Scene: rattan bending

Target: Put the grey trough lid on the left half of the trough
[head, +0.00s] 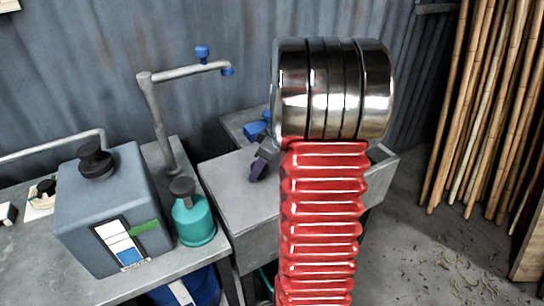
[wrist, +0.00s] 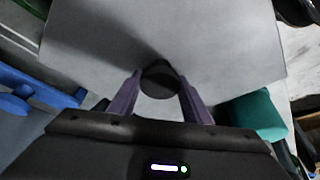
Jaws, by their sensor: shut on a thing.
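The grey lid (head: 240,195) lies flat over the left half of the metal trough (head: 256,246), in the middle of the head view. My gripper (head: 259,168), with purple fingers, is at the lid's upper side, partly hidden by my red arm. In the wrist view, the fingers (wrist: 160,84) are shut on the lid's dark round knob (wrist: 160,78). The pale lid (wrist: 225,45) fills most of the upper wrist view. My arm covers the middle of the trough; its right end shows beyond the arm. I cannot tell whether the lid's whole edge touches the rim.
A bench at the left holds a grey tank (head: 110,205) with a black cap and a teal bottle (head: 193,218), close to the trough's left end. A bent pipe (head: 155,110) stands behind them. Bamboo poles (head: 475,120) lean at the right. The corrugated wall is behind.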

